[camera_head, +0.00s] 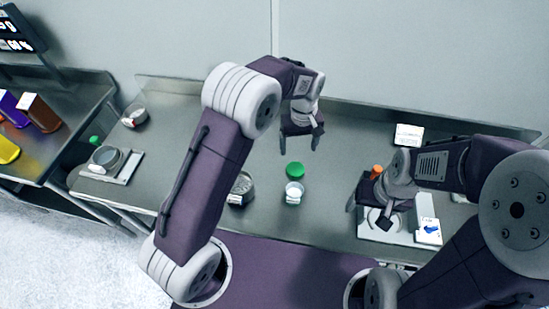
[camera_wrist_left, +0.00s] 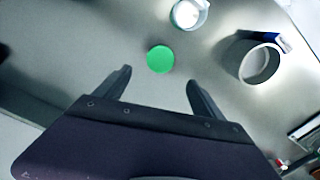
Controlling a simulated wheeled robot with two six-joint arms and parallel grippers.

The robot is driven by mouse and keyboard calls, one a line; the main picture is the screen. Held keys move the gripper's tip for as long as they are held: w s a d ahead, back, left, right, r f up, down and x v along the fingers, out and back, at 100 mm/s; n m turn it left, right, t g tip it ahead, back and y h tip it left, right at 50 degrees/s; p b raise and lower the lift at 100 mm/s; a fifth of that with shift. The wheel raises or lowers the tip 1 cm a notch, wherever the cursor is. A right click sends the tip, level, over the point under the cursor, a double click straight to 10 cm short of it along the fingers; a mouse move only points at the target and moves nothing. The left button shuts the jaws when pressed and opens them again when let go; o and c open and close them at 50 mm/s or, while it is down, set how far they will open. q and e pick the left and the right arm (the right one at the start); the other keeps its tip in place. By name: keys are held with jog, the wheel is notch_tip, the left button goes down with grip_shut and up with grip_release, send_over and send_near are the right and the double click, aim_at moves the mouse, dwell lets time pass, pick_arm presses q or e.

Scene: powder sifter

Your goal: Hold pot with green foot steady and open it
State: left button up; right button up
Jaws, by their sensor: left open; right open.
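A flat green disc (camera_head: 294,169) lies on the steel table; it also shows in the left wrist view (camera_wrist_left: 160,59). A small pale open cup (camera_head: 293,191) with a label stands just in front of it; the wrist view also shows this cup (camera_wrist_left: 188,14). I cannot make out a green foot on any pot. My left gripper (camera_head: 301,142) is open and empty, above and behind the disc; its fingers (camera_wrist_left: 157,80) point towards it. My right gripper (camera_head: 376,211) is open over the device at the right; nothing is seen held in it.
A round grey container (camera_head: 241,189) stands left of the cup, partly behind my left arm. A white device (camera_head: 401,237), an orange cap (camera_head: 377,170) and a white box (camera_head: 409,134) are at the right. Another round vessel (camera_head: 134,115) stands back left. The table's middle back is clear.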

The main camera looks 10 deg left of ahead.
pick_arm(q)
jog(key=s+a+m, duration=0.1)
jog(key=s+a, duration=0.4)
jog(key=s, duration=0.1)
jog(key=s+a+r+m, duration=0.1)
jog(key=s+a, duration=0.4)
jog(key=s+a+r+m+t, duration=0.1)
jog(key=s+a, duration=0.4)
jog(key=s, duration=0.1)
jog(key=shift+s+a+m, duration=0.15)
jog(key=shift+s+m, duration=0.15)
jog(key=shift+s, duration=0.05)
jog(key=shift+s+f, duration=0.1)
jog(key=shift+f, duration=0.15)
